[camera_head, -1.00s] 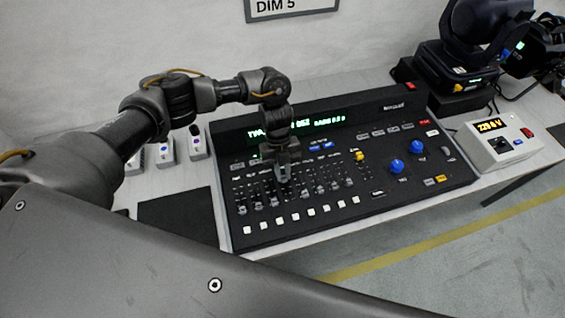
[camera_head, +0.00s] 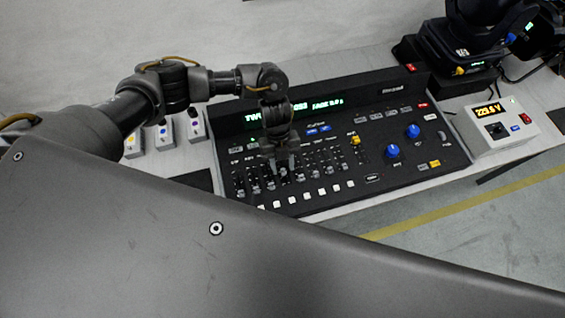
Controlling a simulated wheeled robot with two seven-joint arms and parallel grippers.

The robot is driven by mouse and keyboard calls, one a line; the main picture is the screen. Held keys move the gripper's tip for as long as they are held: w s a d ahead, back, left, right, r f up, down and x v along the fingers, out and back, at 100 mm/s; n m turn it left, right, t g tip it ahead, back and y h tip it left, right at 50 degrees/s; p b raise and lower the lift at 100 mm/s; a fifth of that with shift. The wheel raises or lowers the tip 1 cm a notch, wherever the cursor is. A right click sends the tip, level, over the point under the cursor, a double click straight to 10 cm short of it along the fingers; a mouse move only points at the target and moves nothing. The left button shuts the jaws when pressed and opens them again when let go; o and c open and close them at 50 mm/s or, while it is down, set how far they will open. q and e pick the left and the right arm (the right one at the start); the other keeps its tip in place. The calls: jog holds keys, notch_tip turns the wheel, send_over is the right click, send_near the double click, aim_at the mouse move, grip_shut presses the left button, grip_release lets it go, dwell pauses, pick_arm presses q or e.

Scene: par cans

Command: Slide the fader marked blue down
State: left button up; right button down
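The black lighting console (camera_head: 455,166) lies on the pale bench with a row of faders (camera_head: 315,172) along its front left, above a row of white buttons. The labels over the faders are too small to read, so I cannot tell which is marked blue. My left gripper (camera_head: 282,168) points down over the left-middle faders, its two fingertips apart. The fingers hide part of the fader row, and I cannot tell whether a fader cap sits between them or touches them. My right gripper is not in view.
Blue knobs (camera_head: 392,151) and a yellow-capped lever (camera_head: 355,140) are on the console's right part. A white box with a voltage display (camera_head: 489,110) stands to the right. Small white boxes (camera_head: 165,137) are at left, partly behind my arm. A black moving-head lamp (camera_head: 478,40) stands behind.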

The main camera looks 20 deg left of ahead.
pick_arm(q)
jog(key=shift+r, duration=0.1)
jog(key=shift+w+a+r, duration=0.1)
jog(key=shift+w+r, duration=0.15)
jog(key=shift+r, duration=0.1)
jog(key=b+v, duration=0.2)
jog(key=v, duration=0.7)
jog(key=shift+r, duration=0.4)
jog(key=shift+a, duration=0.1)
